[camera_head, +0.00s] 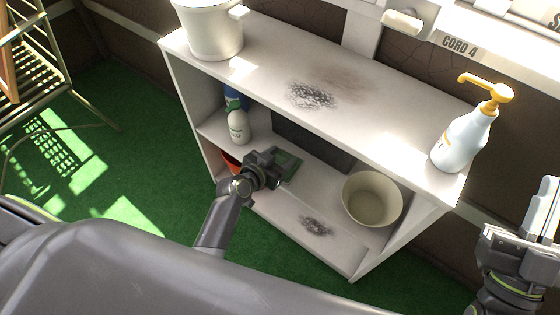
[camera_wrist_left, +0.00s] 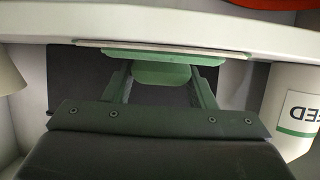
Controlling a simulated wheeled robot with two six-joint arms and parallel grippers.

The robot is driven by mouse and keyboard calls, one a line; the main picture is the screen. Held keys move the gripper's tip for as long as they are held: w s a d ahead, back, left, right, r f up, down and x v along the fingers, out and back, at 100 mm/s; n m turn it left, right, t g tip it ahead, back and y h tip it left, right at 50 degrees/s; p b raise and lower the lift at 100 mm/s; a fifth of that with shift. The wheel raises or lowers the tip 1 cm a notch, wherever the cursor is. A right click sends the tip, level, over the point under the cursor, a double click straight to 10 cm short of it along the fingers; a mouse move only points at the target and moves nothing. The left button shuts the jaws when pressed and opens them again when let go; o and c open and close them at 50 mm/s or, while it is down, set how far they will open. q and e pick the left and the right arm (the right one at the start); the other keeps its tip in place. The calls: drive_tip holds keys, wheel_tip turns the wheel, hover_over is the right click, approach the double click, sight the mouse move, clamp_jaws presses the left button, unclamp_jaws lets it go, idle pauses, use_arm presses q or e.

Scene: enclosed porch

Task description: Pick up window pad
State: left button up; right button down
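The window pad is a flat green pad (camera_head: 289,163) at the lower shelf of the white unit. In the left wrist view it shows as a thin green plate with a pale layer and a green grip block (camera_wrist_left: 160,74). My left gripper (camera_head: 272,165) reaches into the shelf at the pad. Its two fingers (camera_wrist_left: 162,84) stand on either side of the grip block, very close to it. I cannot tell whether they press on it. My right gripper (camera_head: 540,212) is at the right edge, away from the pad, and its finger gap is unclear.
Green floor (camera_head: 130,170) is open at left, beside a metal rack (camera_head: 45,75).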

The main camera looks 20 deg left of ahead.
use_arm(q)
drive_tip(key=shift+c, duration=1.3)
